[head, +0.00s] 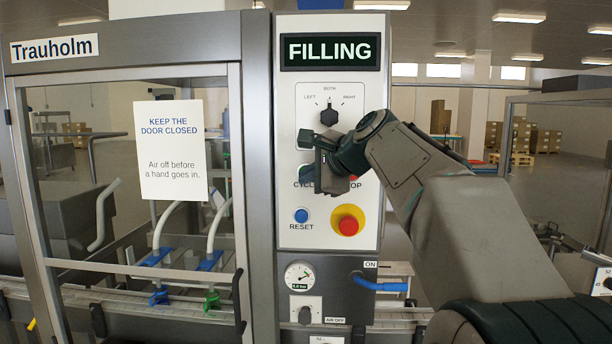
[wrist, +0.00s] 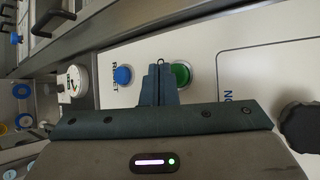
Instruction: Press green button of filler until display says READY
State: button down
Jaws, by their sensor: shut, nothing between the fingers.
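The display (head: 331,52) of the filler panel (head: 290,85) reads FILLING. The green button (wrist: 181,75) shows clearly in the wrist view; in the head view my gripper covers most of it, above the partly hidden CYCLE label. My gripper (wrist: 160,65) is shut and empty, pointing at the panel. In the wrist view its fingertips appear beside the green button, between it and the blue RESET button (wrist: 122,75). In the head view my gripper (head: 310,150) is in front of the panel. I cannot tell whether the tips touch anything.
A selector knob (head: 329,115) is above my gripper. A red and yellow stop knob (head: 348,221) is below right. A gauge (head: 299,275) and a blue valve handle (head: 380,284) are lower down. The clear guard door (head: 80,175) is to the left.

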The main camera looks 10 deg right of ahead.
jog(key=s, duration=0.1)
jog(key=s+a+b, duration=0.1)
jog(key=s, duration=0.2)
jog(key=shift+s+a, duration=0.3)
jog(key=shift+s, duration=0.05)
dwell(0.6)
jog(key=s+f+n+g+h, duration=0.1)
jog(key=s+f+n+g, duration=0.2)
jog(key=s+f+n, duration=0.3)
jog(key=s+f+n+g+h, duration=0.2)
jog(key=s+f+n, duration=0.3)
jog(key=s+f, duration=0.6)
jog(key=s+f+n+g+h, duration=0.1)
jog(key=s+f+n+g, duration=0.2)
jog(key=f, duration=1.5)
jog(key=s+n, duration=0.3)
jog(key=s, duration=0.3)
jog(key=shift+f+n+g+h, duration=0.25)
jog(key=shift+n+g+h, duration=0.05)
jog(key=shift+h, duration=0.1)
jog(key=shift+w+a, duration=0.1)
dwell(2.1)
